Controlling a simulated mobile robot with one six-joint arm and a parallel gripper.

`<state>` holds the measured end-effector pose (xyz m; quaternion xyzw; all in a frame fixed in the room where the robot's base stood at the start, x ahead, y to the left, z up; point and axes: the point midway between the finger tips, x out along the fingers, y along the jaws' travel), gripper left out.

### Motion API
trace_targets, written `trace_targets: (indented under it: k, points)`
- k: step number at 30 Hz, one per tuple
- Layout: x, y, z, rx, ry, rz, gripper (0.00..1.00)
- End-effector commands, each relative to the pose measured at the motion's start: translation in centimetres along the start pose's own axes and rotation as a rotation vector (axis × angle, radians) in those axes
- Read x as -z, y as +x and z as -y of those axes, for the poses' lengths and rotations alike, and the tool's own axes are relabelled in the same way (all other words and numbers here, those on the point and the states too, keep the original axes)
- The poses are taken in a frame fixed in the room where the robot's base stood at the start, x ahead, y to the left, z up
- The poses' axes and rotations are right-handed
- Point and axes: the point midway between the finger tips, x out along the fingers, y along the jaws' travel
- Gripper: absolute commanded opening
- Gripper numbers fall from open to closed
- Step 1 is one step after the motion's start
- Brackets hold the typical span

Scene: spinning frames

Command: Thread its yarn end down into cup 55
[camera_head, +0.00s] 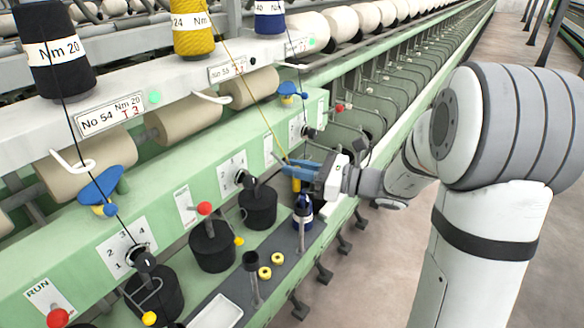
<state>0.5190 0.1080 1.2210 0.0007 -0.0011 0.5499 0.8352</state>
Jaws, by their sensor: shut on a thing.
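A yellow cone marked Nm 24 (193,30) stands above the label No 55 (228,70). A thin yellow yarn (262,118) runs from it down to the blue fingers of my gripper (287,164). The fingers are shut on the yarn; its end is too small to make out. Below the fingers is a small yellow piece (297,184), above a blue spool (302,211); I cannot tell whether the fingers touch it. A black cup (258,206) stands left of and below my gripper, by a numbered plate (232,172). No number shows on the cups.
Other black cups stand to the left, one in the middle (212,246) and one nearer (155,292). Blue guides and red knobs stick out. The aisle floor at right is clear.

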Motion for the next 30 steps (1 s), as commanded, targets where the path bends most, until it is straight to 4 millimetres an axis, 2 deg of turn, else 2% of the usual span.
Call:
trace_targets:
  k: [3, 24, 26, 30]
  points:
    - [1.9, 0.1, 0.0, 0.000, 0.002, 0.000, 0.00]
    - [10.3, 0.4, 0.1, 0.001, 0.001, 0.000, 0.00]
    - [10.8, 0.6, 0.1, 0.000, 0.001, 0.000, 0.00]
    - [10.7, 2.4, 0.4, -0.002, 0.000, 0.000, 0.00]
